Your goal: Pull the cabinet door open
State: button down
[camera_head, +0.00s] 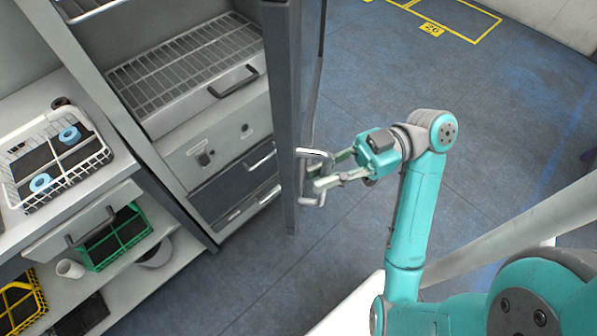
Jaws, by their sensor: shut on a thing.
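The cabinet door (281,100) is a tall dark grey panel, standing open and seen nearly edge-on. The cabinet interior shows to its left, with a wire rack (190,65) and grey drawers (235,180). A light metal handle (316,154) sticks out from the right face of the door. My gripper (318,178) reaches in from the right and is shut on this handle. Its fingers partly cover the middle of the handle.
A white wire basket (48,196) with blue rings stands on the counter at left. A green crate (120,242) and a yellow crate (20,306) sit on a lower shelf. The blue floor (400,75) behind and right of the door is clear.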

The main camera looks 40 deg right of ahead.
jog(key=shift+s+d, duration=0.5)
jog(key=shift+d, duration=0.1)
jog(key=c, duration=1.1)
grip_release()
jog(key=shift+c, duration=0.2)
notch_tip(320, 180, up, 10)
